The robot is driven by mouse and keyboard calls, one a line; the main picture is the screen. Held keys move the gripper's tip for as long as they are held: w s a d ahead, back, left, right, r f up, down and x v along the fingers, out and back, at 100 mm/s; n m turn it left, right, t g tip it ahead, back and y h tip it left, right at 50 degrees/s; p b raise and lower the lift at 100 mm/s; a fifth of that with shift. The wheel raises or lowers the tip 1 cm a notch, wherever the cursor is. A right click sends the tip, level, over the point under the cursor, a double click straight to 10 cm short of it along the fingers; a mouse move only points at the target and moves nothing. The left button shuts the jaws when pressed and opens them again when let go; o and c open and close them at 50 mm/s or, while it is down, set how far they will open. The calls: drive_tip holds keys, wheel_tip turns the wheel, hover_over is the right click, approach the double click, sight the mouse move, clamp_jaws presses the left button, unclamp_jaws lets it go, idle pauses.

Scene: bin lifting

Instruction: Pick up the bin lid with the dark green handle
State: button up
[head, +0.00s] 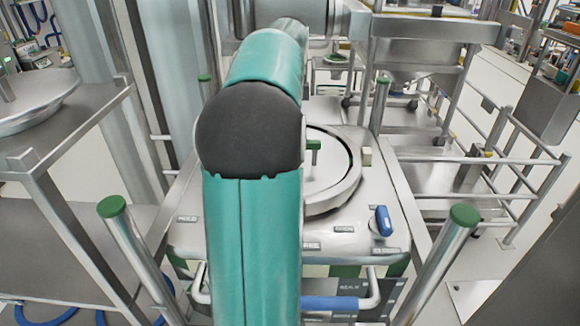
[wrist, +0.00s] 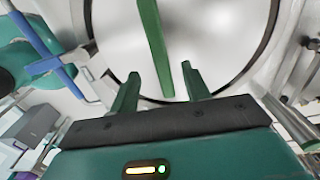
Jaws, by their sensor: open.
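The round metal bin lid (head: 338,192) sits on top of a pale bin body in the head view, partly hidden behind my teal arm. Its dark green handle (head: 314,146) stands up near the lid's middle. In the wrist view the lid (wrist: 225,40) fills the upper middle, and the green handle (wrist: 154,45) runs as a long bar down toward my gripper. My gripper (wrist: 160,72) is open, its two green fingers apart. The handle's lower end shows between them. I cannot tell how deep the handle lies between the fingers. The head view hides my gripper.
A blue knob (head: 383,220) is on the bin's top at right. Posts with green caps (head: 464,213) stand around the bin. A metal table (head: 75,135) with another round lid (head: 35,100) is at left. Metal carts and rails (head: 480,160) stand at right.

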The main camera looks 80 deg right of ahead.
drive_tip(key=shift+f, duration=3.35)
drive_tip(key=shift+f, duration=0.25)
clamp_jaws()
drive_tip(key=shift+r, duration=0.2)
